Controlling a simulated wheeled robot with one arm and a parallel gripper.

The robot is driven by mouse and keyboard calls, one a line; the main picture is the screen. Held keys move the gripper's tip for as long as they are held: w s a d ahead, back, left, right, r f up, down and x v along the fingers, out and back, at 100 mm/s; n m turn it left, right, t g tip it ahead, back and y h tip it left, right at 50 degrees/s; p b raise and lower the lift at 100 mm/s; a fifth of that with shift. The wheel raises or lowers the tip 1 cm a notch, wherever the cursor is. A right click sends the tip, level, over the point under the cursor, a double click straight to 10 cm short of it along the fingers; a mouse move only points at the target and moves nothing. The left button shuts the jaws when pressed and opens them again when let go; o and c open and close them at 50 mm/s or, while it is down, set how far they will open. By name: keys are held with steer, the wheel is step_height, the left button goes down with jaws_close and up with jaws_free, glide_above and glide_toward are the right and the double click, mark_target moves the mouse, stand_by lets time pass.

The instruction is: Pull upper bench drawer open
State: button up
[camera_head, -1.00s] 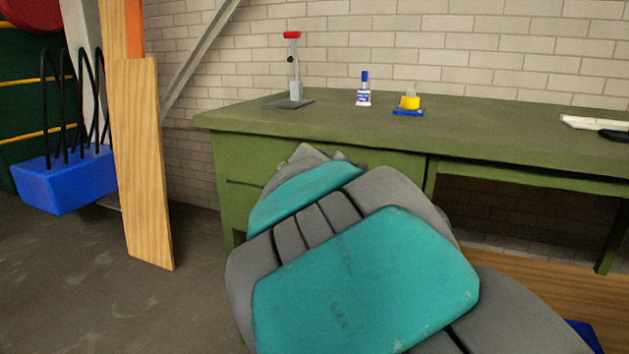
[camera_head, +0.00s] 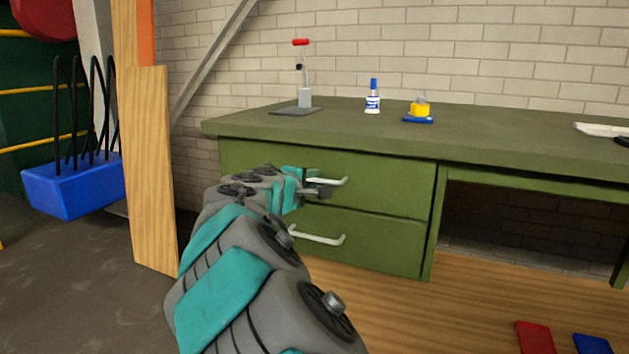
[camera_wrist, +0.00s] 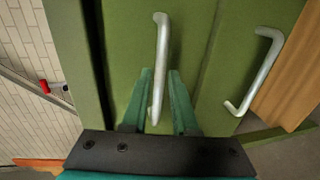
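The green bench (camera_head: 520,140) has an upper drawer (camera_head: 390,190) with a pale bar handle (camera_head: 333,182). The upper drawer looks shut, its front in line with the lower one. My gripper (camera_head: 316,187) is at the left part of this handle. In the wrist view the upper handle (camera_wrist: 161,45) runs between the two green fingers of my gripper (camera_wrist: 160,74). The fingers are apart, one on each side of the handle, with narrow gaps showing. My arm hides the left part of the drawer fronts in the head view.
The lower drawer (camera_head: 380,245) has a like handle (camera_head: 318,238), just below my gripper. A red-topped stand (camera_head: 304,95), a glue bottle (camera_head: 373,98) and a yellow tape roll (camera_head: 419,109) stand on the bench. A wooden plank (camera_head: 150,170) leans at left.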

steer(key=shift+w+d+f, duration=0.1)
steer(key=shift+w+d, duration=0.1)
steer(key=shift+w, duration=0.3)
jaws_close()
stand_by(1.2)
